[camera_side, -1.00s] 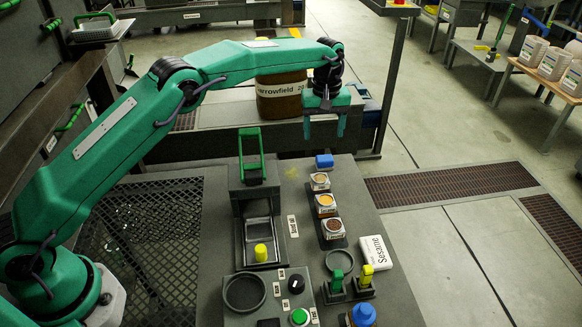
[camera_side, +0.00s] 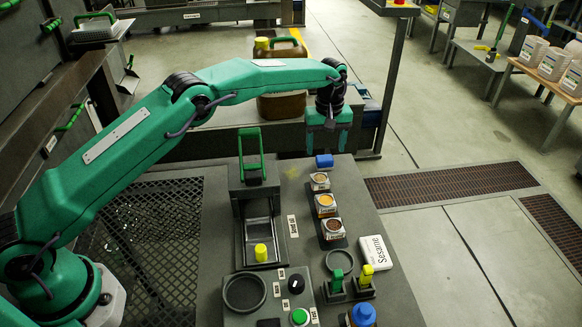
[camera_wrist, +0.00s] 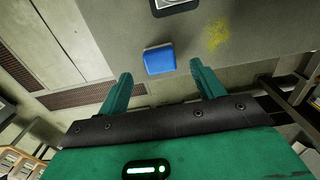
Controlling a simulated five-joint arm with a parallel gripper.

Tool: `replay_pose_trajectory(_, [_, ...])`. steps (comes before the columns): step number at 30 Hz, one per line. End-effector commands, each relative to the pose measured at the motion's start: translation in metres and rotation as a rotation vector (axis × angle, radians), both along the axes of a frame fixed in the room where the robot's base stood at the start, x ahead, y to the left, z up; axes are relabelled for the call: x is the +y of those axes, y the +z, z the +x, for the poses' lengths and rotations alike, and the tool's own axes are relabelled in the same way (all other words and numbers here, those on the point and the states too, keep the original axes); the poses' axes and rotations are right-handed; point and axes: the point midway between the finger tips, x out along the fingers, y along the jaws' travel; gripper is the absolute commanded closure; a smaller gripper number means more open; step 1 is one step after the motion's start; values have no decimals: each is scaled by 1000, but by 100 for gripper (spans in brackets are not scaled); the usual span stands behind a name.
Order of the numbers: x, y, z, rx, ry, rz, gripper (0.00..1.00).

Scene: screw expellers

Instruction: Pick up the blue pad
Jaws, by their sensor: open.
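The blue pad (camera_side: 324,161) is a small blue block lying near the far edge of the grey work table. In the wrist view the blue pad (camera_wrist: 159,59) shows just beyond my fingertips and roughly between them. My gripper (camera_side: 327,150) points down above the far end of the table, with its fingertips close to the pad. In the wrist view my gripper (camera_wrist: 160,78) has its two green fingers spread apart with nothing between them. I cannot tell the exact height of the fingertips over the pad.
A row of small sample cups (camera_side: 326,204) stands just nearer than the pad. A green-handled press (camera_side: 253,175) stands to its left. A white Sesame box (camera_side: 376,253) lies to the right. A brown jug (camera_side: 281,105) stands behind the table.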

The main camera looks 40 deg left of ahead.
Motion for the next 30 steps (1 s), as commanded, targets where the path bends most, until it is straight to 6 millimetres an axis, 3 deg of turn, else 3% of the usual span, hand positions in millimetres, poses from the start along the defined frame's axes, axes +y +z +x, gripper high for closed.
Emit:
replay_pose_trajectory(15, [0,-47,1,2,0,1,33])
replay_pose_trajectory(30, [0,-51,1,1,0,1,33])
